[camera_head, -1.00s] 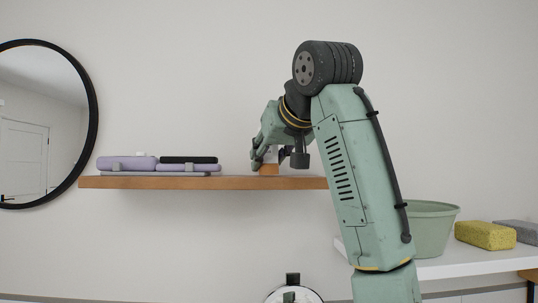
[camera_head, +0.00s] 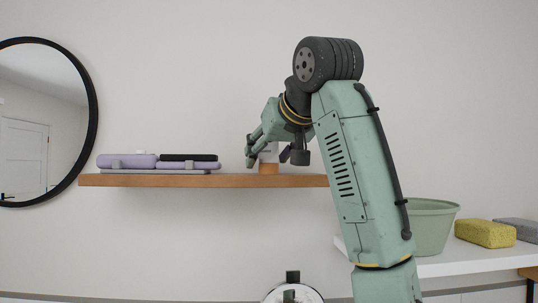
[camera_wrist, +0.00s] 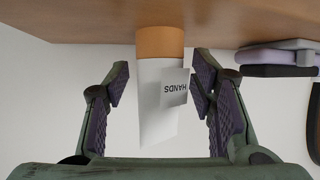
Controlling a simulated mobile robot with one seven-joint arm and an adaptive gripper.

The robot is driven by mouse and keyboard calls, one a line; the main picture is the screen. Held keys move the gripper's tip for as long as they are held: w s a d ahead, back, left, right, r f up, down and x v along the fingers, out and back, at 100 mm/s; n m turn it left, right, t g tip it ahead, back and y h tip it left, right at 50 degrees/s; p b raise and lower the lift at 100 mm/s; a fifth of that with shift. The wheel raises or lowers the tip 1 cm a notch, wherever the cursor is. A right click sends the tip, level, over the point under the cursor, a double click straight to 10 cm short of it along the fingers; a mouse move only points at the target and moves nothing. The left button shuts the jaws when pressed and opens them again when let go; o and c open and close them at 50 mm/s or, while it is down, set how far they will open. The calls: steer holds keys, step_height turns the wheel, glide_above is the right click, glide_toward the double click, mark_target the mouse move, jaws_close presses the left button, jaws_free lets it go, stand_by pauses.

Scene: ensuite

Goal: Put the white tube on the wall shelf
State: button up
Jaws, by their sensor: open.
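The white tube (camera_wrist: 157,110) has an orange-brown cap (camera_wrist: 160,42) and a label reading "HANDS". It stands on its cap on the wooden wall shelf (camera_head: 200,181), near the shelf's right part. In the wrist view, which shows the scene upside down, the tube is between the two purple-padded fingers of my gripper (camera_wrist: 160,95). The fingers are open, with gaps on both sides of the tube. In the head view my gripper (camera_head: 266,152) is just above the shelf and partly hides the tube; the cap (camera_head: 268,169) shows below it.
Purple cases and a black item (camera_head: 158,162) lie on the shelf's left part. The shelf is bare between them and the tube. A round mirror (camera_head: 45,120) hangs at left. A green basin (camera_head: 430,228) and a yellow sponge (camera_head: 485,234) sit on a white counter at right.

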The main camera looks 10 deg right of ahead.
steer(key=b+v, duration=0.2)
steer(key=v, duration=1)
stand_by(1.2)
